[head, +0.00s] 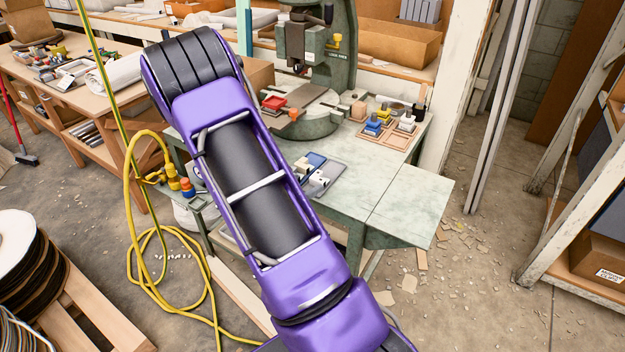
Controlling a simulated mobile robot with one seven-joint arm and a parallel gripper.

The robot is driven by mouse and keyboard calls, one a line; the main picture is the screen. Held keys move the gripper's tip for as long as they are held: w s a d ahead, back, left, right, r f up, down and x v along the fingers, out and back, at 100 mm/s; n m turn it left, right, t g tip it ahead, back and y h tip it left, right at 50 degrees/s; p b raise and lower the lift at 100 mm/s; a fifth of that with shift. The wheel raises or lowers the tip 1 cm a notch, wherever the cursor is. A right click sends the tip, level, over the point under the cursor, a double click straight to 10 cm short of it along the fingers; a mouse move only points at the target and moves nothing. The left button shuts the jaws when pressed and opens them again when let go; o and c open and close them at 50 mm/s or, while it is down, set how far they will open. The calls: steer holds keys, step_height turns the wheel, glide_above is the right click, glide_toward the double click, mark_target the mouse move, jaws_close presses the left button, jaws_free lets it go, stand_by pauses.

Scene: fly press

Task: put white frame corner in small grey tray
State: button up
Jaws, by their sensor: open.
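A small grey tray (336,167) lies on the green metal table, just right of my purple arm. A small white block-like piece (320,179) shows at the tray's near left part; I cannot tell whether it is a frame corner. Another white piece (407,122) sits at the right end of a wooden compartment tray (384,143) further back; its exact shape is too small to tell. My arm crosses the middle of the view and hides part of the table. My gripper is not in view.
Blue and yellow pieces (373,125) sit in the wooden tray. The table's right front (408,195) is clear.

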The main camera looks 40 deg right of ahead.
steer(key=v, duration=0.6)
stand_by(0.3)
